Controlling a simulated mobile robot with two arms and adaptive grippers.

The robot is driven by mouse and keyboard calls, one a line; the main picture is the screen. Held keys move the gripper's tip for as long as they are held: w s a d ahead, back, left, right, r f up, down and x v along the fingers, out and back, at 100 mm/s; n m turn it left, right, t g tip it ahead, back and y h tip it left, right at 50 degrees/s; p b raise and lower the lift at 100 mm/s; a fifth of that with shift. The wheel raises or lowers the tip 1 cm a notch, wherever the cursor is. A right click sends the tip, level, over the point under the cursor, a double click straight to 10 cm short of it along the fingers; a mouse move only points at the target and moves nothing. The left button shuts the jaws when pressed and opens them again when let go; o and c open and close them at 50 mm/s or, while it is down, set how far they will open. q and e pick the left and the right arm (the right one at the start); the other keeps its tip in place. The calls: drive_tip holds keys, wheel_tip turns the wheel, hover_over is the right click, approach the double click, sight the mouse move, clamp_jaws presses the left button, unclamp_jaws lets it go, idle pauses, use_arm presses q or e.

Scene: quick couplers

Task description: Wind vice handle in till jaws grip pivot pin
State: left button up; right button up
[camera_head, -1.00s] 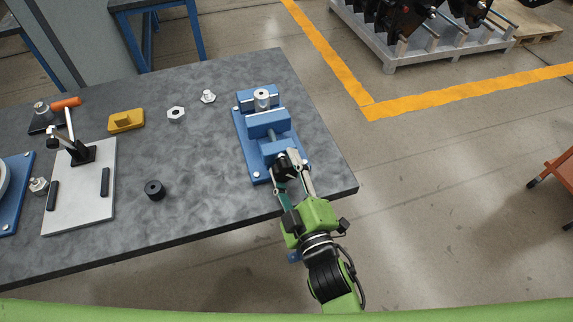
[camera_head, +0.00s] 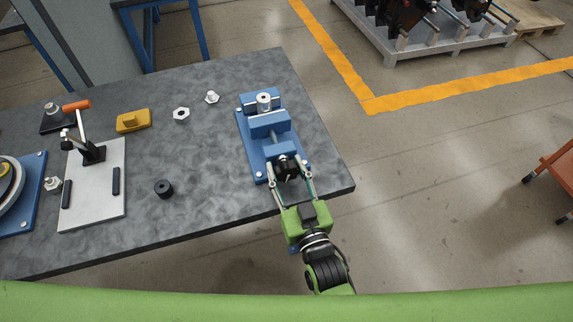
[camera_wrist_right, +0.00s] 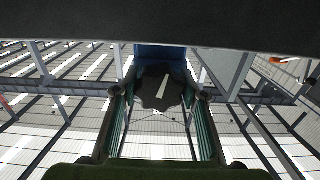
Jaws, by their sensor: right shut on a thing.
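The blue vice (camera_head: 268,124) is fixed near the right end of the dark table. The pivot pin (camera_head: 264,99), a silver cylinder with a dark hole in its top, stands upright at the far jaws; whether both jaws touch it is too small to tell. The black vice handle (camera_head: 287,169) is at the near end. My right gripper (camera_head: 292,180) is shut on the handle from the near side. In the right wrist view, the dark lobed handle knob (camera_wrist_right: 160,88) with a pale stripe sits between the two fingers. My left gripper is not in view.
A black ring (camera_head: 164,189), a nut (camera_head: 181,114), a bolt (camera_head: 212,97) and a yellow block (camera_head: 133,121) lie left of the vice. A toggle clamp with an orange handle (camera_head: 76,106) stands on a pale plate (camera_head: 95,200). The table's right edge is close to my right gripper.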

drive_tip(key=m+p, duration=0.1)
drive_tip(key=m, duration=0.3)
drive_tip(key=shift+p, duration=0.35)
drive_tip(key=shift+m+p, duration=0.35)
drive_tip(key=shift+m, duration=1.75)
drive_tip(key=o, duration=1.1)
drive_tip(key=v, duration=1.2)
